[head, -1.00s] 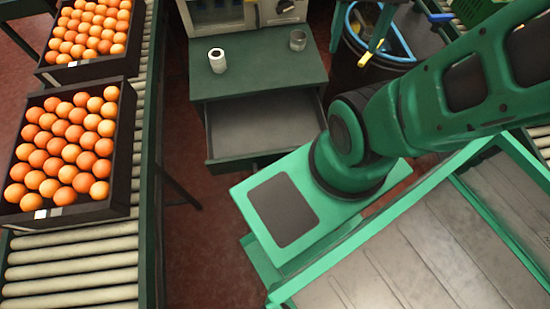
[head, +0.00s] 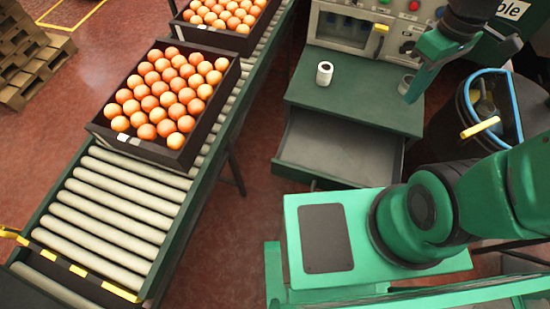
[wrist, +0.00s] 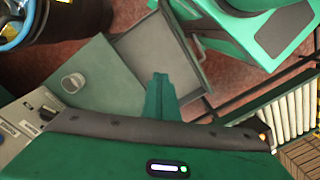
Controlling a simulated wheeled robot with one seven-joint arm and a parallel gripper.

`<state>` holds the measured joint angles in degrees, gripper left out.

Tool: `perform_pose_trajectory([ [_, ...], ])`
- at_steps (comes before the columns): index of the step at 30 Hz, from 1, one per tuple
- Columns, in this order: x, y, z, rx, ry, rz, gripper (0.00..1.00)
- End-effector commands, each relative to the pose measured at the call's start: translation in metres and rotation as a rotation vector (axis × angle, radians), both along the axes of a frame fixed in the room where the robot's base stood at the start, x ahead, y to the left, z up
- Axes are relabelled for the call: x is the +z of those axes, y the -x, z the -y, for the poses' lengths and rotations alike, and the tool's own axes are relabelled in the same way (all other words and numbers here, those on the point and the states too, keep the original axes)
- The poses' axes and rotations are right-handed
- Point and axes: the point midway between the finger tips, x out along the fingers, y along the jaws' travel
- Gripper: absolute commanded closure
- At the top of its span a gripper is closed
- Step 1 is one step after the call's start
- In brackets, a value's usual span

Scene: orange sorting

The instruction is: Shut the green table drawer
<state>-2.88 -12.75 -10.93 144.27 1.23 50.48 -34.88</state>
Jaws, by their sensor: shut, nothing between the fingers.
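The green table (head: 352,104) has its drawer (head: 338,148) pulled out toward me. The drawer's grey inside is empty where it shows. In the wrist view the open drawer (wrist: 152,62) lies beyond the tabletop edge, and part of it is out of frame or covered. My gripper (head: 411,92) is shut and empty, above the right part of the tabletop, behind the drawer and apart from it. Its fingers also show in the wrist view (wrist: 160,92), pointing toward the drawer side.
A machine (head: 352,24) stands behind. A dark bin (head: 462,128) is at right. A roller conveyor (head: 120,205) with orange crates (head: 158,154) runs at left.

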Motion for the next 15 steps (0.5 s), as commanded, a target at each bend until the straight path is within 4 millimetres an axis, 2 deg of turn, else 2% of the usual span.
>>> perform_pose_trajectory([
  [3,-0.02,-0.02,-0.033,0.286,-0.027,-0.013,1.0],
  [7,-0.042,-0.036,-0.072,0.591,-0.066,-0.016,1.0],
  [15,-0.093,-0.046,-0.159,1.211,-0.172,-0.016,1.0],
])
